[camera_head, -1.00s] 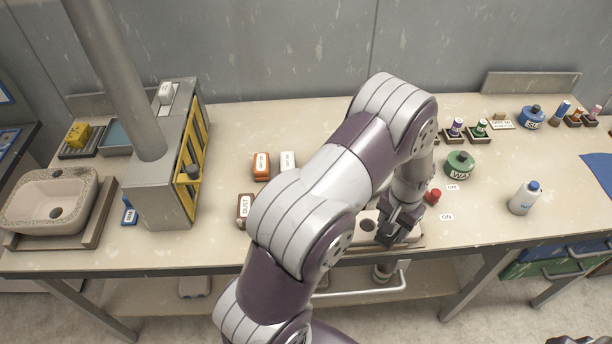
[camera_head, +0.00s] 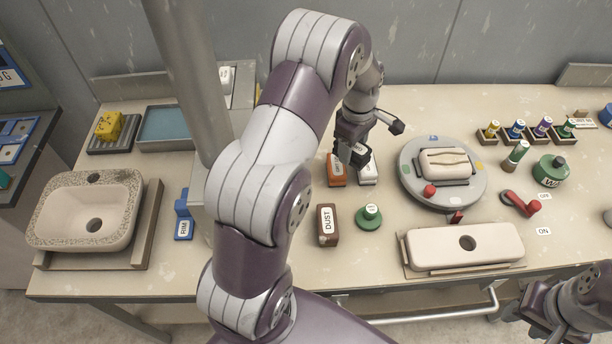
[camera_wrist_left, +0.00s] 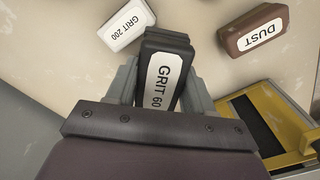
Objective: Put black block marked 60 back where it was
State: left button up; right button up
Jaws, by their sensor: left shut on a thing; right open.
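The black block marked GRIT 60 (camera_wrist_left: 165,78) is between the fingers of my left gripper (camera_wrist_left: 162,92) in the left wrist view. The gripper is shut on it. In the head view my left gripper (camera_head: 362,140) is over the back middle of the table, above the orange block (camera_head: 336,172) and the white block (camera_head: 368,172). The white block's GRIT 200 label shows in the wrist view (camera_wrist_left: 122,24). I cannot tell the height of the black block above the table. My right gripper (camera_head: 540,318) is open at the lower right, in front of the table.
A brown DUST block (camera_head: 327,225) and a green round piece (camera_head: 369,217) stand in front. A round turntable (camera_head: 410,180) bearing a pale piece is to the right. A long pale piece (camera_head: 465,247) lies at the front edge. A yellow frame (camera_wrist_left: 262,112) shows in the wrist view.

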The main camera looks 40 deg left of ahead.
pick_arm(q)
jog(key=s+a+f, duration=0.1)
jog(key=a+f, duration=0.1)
jog(key=a, duration=0.1)
jog(key=s+a+f+p, duration=0.1)
jog(key=s+a+f, duration=0.1)
jog(key=a, duration=0.1)
jog(key=s+a+f+p, duration=0.1)
jog(key=a+f, duration=0.1)
jog(key=a, duration=0.1)
jog(key=shift+s+a, duration=0.3)
jog(key=shift+a, duration=0.05)
notch_tip(320, 180, down, 4)
jog(key=shift+s+a+r+p, duration=0.15)
jog(key=shift+r+p, duration=0.05)
jog(key=shift+p, duration=0.65)
jog(key=shift+f, duration=0.4)
jog(key=shift+f, duration=0.2)
jog(key=o, duration=1)
